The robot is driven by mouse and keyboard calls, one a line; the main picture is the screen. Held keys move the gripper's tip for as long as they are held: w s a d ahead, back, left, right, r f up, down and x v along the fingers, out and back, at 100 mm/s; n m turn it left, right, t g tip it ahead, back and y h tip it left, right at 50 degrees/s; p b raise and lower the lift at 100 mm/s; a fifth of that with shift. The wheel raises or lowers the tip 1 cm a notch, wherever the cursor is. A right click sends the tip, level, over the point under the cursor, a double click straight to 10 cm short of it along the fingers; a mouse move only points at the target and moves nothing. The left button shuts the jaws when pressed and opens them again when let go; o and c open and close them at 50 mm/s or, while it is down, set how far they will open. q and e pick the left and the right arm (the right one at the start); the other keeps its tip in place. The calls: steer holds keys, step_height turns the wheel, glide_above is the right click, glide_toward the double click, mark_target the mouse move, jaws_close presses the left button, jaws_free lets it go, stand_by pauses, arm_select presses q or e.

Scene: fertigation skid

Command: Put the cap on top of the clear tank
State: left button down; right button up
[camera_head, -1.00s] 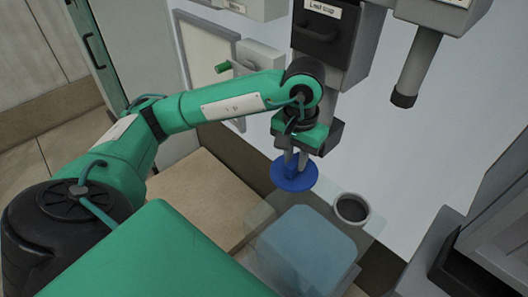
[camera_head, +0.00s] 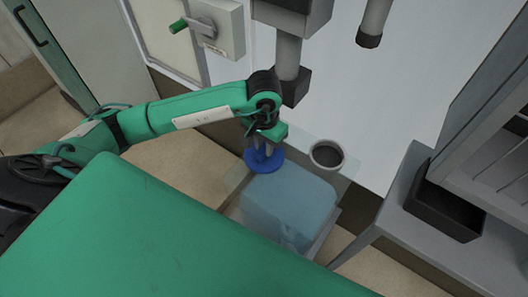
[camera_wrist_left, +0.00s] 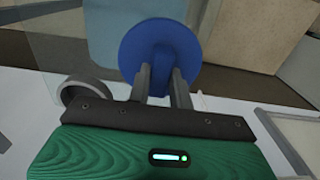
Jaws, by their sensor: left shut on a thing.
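The blue round cap (camera_head: 264,160) is held by my left gripper (camera_head: 264,149); it shows large in the left wrist view (camera_wrist_left: 160,48), with both fingers of my left gripper (camera_wrist_left: 160,80) shut on it. The clear tank (camera_head: 330,172) has transparent walls and holds blue liquid (camera_head: 290,205). A round grey-rimmed opening (camera_head: 327,155) with a dark inside is on its top. The cap is over the left part of the tank top, left of the opening; its exact height above the top I cannot tell. My right gripper is not in view.
A grey pipe with a dark end (camera_head: 369,40) hangs above and behind the tank. A dark block on a pipe (camera_head: 296,88) is behind my left wrist. A grey bench with a black bin (camera_head: 445,210) stands at the right.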

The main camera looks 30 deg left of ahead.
mark_target(264, 148)
arm_select(q)
steer(key=shift+f, duration=0.6)
step_height(264, 148, down, 2)
steer(key=shift+f, duration=0.55)
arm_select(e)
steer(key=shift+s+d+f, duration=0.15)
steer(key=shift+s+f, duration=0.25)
